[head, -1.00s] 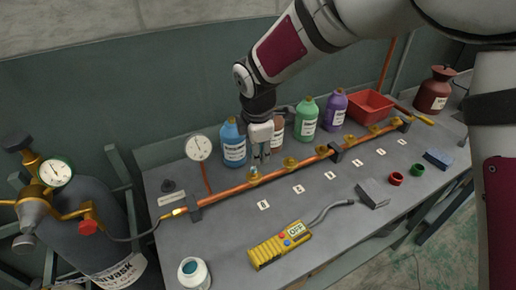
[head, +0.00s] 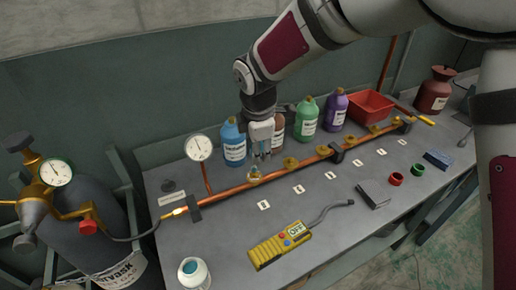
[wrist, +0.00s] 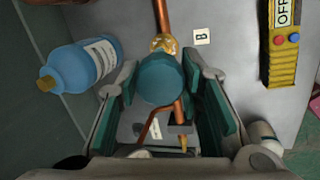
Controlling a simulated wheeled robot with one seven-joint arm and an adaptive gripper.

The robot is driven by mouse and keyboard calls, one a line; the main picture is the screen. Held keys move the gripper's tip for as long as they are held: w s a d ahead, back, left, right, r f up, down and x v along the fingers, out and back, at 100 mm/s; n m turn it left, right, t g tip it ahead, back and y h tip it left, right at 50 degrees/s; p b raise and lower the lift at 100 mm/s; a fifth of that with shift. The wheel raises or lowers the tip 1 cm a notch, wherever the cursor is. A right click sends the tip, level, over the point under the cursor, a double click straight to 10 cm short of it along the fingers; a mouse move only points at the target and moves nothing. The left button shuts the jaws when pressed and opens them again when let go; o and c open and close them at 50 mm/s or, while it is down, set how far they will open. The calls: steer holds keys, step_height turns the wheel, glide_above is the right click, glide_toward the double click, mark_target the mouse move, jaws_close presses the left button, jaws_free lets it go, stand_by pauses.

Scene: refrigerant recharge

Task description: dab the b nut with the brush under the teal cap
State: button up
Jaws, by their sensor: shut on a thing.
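My gripper (head: 261,154) is shut on the teal cap (wrist: 160,78), which sits between its two teal-padded fingers in the wrist view. The brush under the cap is hidden by the cap there and too small to make out in the head view. The b nut (wrist: 163,44) is the brass nut on the copper pipe next to the card marked B (wrist: 202,37). It looks pale and wet and shows just beyond the cap's edge. In the head view the nut (head: 254,177) is right below my fingertips; I cannot tell whether the brush touches it.
An open white jar of teal liquid (head: 194,273) stands at the front left. A blue bottle (head: 233,143) stands close behind the pipe, beside my gripper. A yellow leak detector (head: 280,250) lies in front. More brass nuts run along the copper pipe (head: 228,193) to the right.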

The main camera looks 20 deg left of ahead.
steer(key=shift+w+a+p+v, duration=0.1)
steer(key=shift+w+p+v, duration=0.15)
steer(key=shift+v, duration=0.75)
steer(key=shift+w+a+p+v, duration=0.1)
steer(key=shift+w+p+v, duration=0.1)
steer(key=shift+v, duration=0.85)
steer(key=shift+w+a+p+v, duration=0.1)
steer(key=shift+w+p+v, duration=0.15)
steer(key=shift+v, duration=0.75)
steer(key=shift+r, duration=0.2)
